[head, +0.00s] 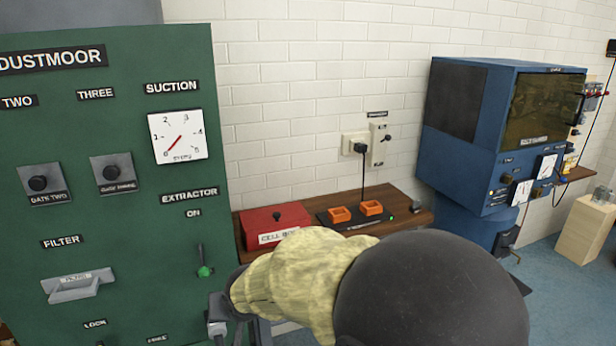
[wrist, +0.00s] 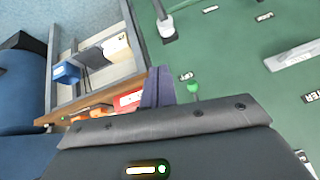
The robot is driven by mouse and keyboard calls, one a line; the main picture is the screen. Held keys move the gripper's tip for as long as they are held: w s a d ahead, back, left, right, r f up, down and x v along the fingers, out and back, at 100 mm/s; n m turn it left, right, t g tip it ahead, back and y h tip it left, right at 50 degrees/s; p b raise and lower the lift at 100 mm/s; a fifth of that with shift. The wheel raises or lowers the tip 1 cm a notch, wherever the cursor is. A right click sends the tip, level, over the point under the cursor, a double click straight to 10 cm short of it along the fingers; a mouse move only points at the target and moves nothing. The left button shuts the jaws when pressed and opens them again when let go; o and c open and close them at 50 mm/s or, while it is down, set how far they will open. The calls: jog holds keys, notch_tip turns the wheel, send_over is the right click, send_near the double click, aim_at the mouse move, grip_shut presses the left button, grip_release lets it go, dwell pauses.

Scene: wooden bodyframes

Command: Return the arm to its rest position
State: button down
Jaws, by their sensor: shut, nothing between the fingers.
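My gripper (wrist: 158,76) shows in the wrist view as two dark fingers pressed together with nothing between them. My arm, with a pale yellow sleeve and a dark rounded joint, reaches across the lower middle of the head view and hides most of the gripper there. The gripper end is close to the right edge of the green Dustmoor panel (head: 130,215). The green-knobbed extractor lever (head: 204,270) is near it in the head view. The lever's green knob also shows right of the fingers in the wrist view (wrist: 193,88).
A wooden shelf (head: 395,200) holds a red box (head: 276,226) and a charger with two orange blocks (head: 355,213). A blue cabinet (head: 470,120) stands farther right. A wooden pedestal (head: 585,232) is at the far right. Blue floor (head: 545,285) is open between them.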

jog(key=d+f+m+g+h+p, duration=0.1)
jog(key=d+f+m+h+p, duration=0.15)
jog(key=d, duration=1.85)
jog(key=s+d+f+m+g+h, duration=0.1)
jog(key=s+d+g, duration=0.1)
jog(key=s+d, duration=0.7)
jog(key=d, duration=0.3)
jog(key=shift+h, duration=0.35)
jog(key=shift+a, duration=0.1)
jog(key=shift+w, duration=0.1)
